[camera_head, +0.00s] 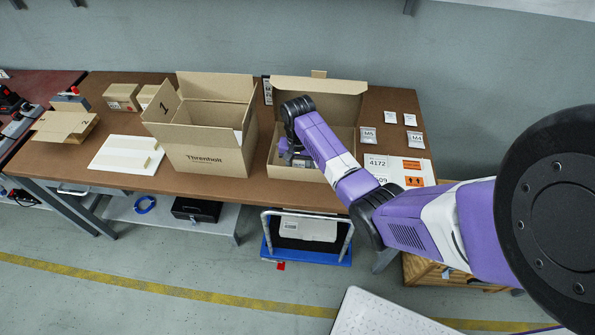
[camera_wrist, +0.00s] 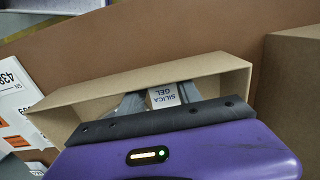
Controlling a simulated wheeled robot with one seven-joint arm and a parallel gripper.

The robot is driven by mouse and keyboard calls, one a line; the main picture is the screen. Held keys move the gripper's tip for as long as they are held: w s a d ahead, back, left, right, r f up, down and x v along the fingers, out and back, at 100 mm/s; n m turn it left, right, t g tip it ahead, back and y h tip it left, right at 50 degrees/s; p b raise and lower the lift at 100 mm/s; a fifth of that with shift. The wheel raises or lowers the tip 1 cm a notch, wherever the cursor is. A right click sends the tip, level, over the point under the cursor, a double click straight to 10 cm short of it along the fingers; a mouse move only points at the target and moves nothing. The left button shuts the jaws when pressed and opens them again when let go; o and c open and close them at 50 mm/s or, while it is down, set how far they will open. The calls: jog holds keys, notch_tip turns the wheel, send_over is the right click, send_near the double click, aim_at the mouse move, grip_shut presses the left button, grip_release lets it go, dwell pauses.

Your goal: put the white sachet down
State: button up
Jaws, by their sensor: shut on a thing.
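My gripper (camera_head: 290,153) reaches down into the open brown box (camera_head: 297,173) right of the middle of the table. In the wrist view, my gripper (camera_wrist: 160,103) is shut on the white sachet (camera_wrist: 164,97), which bears the words "SILICA GEL". The sachet is between the two fingers, within the outline of the box (camera_wrist: 150,76). I cannot tell whether it touches the box floor. In the head view my wrist hides the sachet and part of the box inside.
A taller open box marked "Threnholt" (camera_head: 205,158) stands just left. Small packets (camera_head: 368,135) and printed labels (camera_head: 378,163) lie to the right. A white board (camera_head: 125,155) and a small open carton (camera_head: 65,124) are farther left. The box walls stand around my gripper.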

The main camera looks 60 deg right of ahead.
jog(key=o, duration=1.3)
jog(key=shift+r, duration=0.1)
